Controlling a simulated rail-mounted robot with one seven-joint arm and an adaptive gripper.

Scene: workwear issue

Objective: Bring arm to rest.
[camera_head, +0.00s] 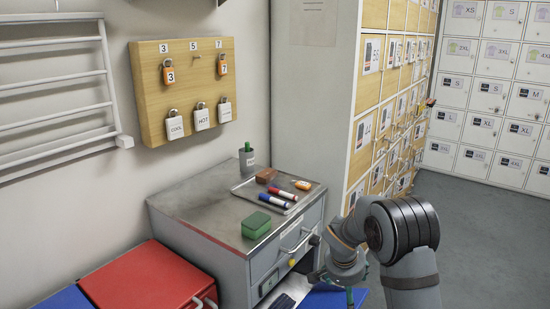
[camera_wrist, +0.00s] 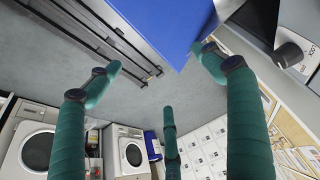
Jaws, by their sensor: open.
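My arm (camera_head: 405,225) is at the lower right of the head view, bent down beside the grey drawer cabinet (camera_head: 232,262). My gripper shows in the wrist view (camera_wrist: 160,73) with green fingers spread apart and nothing between them. In the head view only a little of it shows at the bottom edge, near a blue surface (camera_head: 328,299); the rest is hidden or cut off. In the wrist view a blue panel (camera_wrist: 160,22) lies beyond the fingertips; I cannot tell whether they touch it.
The cabinet top holds a green box (camera_head: 256,224), a tray (camera_head: 238,190) with markers, and a dark cup (camera_head: 247,158). Wooden lockers (camera_head: 372,95) stand close behind my arm. A red lid (camera_head: 145,279) is at left. Grey floor (camera_head: 478,225) is clear at right.

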